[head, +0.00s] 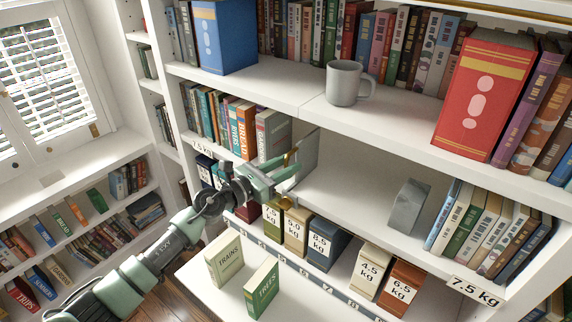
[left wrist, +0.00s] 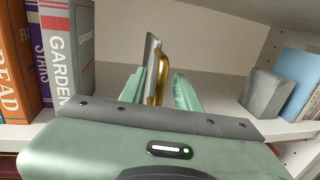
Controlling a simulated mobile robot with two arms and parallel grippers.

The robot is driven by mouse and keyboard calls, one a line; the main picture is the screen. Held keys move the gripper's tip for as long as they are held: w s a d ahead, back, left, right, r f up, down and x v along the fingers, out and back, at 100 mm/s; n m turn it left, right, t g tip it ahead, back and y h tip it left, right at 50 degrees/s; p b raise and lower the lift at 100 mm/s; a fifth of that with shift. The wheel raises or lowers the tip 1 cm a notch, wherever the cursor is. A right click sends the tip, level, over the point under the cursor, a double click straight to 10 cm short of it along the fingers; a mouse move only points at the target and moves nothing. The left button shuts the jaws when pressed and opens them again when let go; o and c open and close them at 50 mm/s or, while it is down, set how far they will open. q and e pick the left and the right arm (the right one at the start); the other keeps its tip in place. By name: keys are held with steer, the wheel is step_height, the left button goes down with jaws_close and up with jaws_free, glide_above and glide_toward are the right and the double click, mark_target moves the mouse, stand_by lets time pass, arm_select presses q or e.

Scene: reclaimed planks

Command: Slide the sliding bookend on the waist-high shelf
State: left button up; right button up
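The sliding bookend is a grey upright plate (head: 307,158) with a brass handle (head: 291,156). It stands on the waist-high shelf (head: 350,192), just right of the left row of books. My left gripper (head: 280,172) reaches in from the left, at the handle. In the left wrist view, the plate (left wrist: 151,55) and the brass handle (left wrist: 161,82) show between my two fingers (left wrist: 160,90). The fingers are apart, with a gap between the handle and the right finger. My right gripper is not in view.
Books, among them a grey one (head: 273,135), stand left of the plate. A grey angular block (head: 408,206) stands before the right row of books (head: 490,230). The shelf between is bare. A mug (head: 345,83) stands on the shelf above; weight-labelled boxes (head: 296,232) stand below.

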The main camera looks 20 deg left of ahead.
arm_select(q)
jaws_close()
stand_by(1.4)
